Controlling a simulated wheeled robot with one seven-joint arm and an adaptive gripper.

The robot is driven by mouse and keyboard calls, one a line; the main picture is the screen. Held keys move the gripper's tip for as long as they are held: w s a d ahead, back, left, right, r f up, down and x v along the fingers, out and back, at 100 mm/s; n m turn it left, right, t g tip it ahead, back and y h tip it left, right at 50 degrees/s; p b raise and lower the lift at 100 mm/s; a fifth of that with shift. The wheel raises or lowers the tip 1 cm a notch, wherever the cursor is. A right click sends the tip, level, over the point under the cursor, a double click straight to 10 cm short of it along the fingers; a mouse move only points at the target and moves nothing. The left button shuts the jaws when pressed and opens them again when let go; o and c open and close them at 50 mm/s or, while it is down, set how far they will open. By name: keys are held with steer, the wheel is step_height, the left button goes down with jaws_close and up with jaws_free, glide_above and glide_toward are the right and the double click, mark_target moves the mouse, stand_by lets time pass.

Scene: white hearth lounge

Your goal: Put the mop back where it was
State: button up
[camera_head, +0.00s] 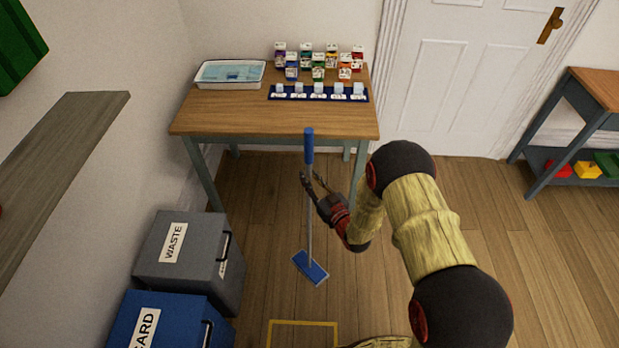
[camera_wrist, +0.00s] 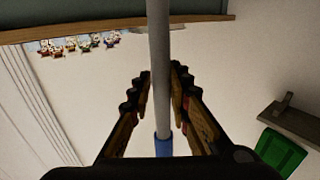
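The mop has a blue grip (camera_head: 309,146), a thin grey pole (camera_head: 310,228) and a flat blue head (camera_head: 311,267). It stands nearly upright, its head at the floor in front of the table. My gripper (camera_head: 311,178) is just below the blue grip, with a finger on each side of the pole. In the wrist view the pole (camera_wrist: 158,60) runs between my fingers (camera_wrist: 161,70), with narrow gaps beside it. The fingers look spread rather than closed on it.
A wooden table (camera_head: 230,115) behind the mop carries a tray (camera_head: 230,84), several small blocks and a blue rack (camera_head: 318,97). Grey (camera_head: 190,265) and blue (camera_head: 165,325) bins stand at left. A yellow floor outline (camera_head: 302,323) lies in front. Floor at right is clear.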

steer(key=o, duration=0.3)
